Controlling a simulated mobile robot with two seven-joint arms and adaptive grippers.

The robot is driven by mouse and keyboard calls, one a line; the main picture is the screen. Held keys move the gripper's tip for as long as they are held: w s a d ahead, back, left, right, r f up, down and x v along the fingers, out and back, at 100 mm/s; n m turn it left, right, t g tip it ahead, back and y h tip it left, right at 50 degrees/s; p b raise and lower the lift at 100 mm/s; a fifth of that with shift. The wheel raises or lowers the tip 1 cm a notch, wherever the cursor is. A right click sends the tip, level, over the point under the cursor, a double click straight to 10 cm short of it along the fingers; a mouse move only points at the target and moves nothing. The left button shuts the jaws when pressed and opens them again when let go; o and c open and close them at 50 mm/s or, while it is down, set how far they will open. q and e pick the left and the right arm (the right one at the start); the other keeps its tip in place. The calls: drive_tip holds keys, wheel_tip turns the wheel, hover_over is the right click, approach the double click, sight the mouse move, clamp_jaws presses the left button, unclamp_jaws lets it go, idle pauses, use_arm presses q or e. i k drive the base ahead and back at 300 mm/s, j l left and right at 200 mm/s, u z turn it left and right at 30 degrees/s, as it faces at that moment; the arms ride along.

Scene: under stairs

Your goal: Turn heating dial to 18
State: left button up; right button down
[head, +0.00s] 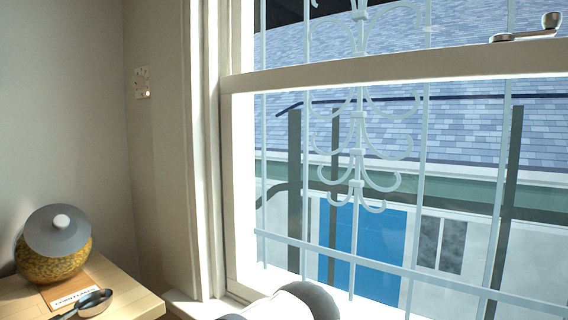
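A small pale wall plate (142,82) is on the wall left of the window frame. It has faint markings and a small knob-like spot, and may be the heating dial. It is too small to read any number or the setting. Nothing touches it or covers it. Neither of my grippers shows in the head view.
A wooden tabletop (122,291) at the lower left holds a grey-lidded jar (58,262), a card (69,291) and a dark scoop-like utensil (95,303). A barred window fills the right, with a metal latch (525,31) at the upper right. The wall around the plate is clear.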

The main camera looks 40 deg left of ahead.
sight(137, 82)
drive_tip(key=u, duration=2.2)
